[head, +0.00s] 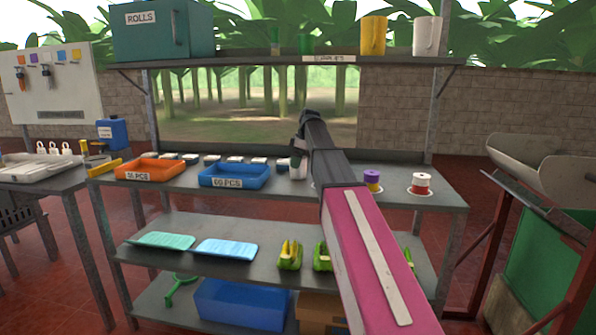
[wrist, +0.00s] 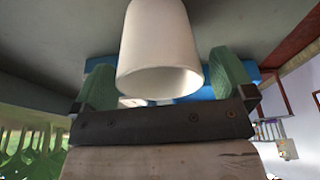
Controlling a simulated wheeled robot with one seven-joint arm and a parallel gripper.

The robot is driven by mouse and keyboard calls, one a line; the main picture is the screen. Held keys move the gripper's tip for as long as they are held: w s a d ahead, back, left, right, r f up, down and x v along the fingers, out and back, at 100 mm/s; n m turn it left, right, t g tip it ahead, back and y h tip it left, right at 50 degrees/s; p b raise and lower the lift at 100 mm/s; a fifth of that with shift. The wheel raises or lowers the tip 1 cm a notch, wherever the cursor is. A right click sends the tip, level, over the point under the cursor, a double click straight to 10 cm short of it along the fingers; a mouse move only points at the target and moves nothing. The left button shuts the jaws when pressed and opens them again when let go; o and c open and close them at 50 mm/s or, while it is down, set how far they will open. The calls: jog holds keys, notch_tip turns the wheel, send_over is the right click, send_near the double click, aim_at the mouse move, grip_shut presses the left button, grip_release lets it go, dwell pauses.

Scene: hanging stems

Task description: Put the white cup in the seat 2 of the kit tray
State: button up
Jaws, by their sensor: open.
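A white cup (wrist: 160,45) fills the middle of the wrist view, its open mouth facing my palm. My gripper (wrist: 164,82) is open, with one green finger on each side of the cup. I cannot tell whether either finger touches it. In the head view, a small white shape (head: 298,166), which looks like this cup, shows on the bench below my gripper (head: 299,148), right of the blue tray. A pale tray (head: 30,172) on the left table may be the kit tray; its seats are too small to tell apart.
The bench holds an orange tray (head: 150,169), a blue tray (head: 235,176), and purple-yellow (head: 373,181) and red-white (head: 422,184) spools. An overhead shelf (head: 240,60) carries a yellow mug (head: 373,36), a white mug (head: 427,36) and a teal ROLLS box (head: 160,30).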

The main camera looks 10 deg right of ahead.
jog(key=shift+x, duration=0.85)
jog(key=c, duration=1)
jog(key=shift+r, duration=0.1)
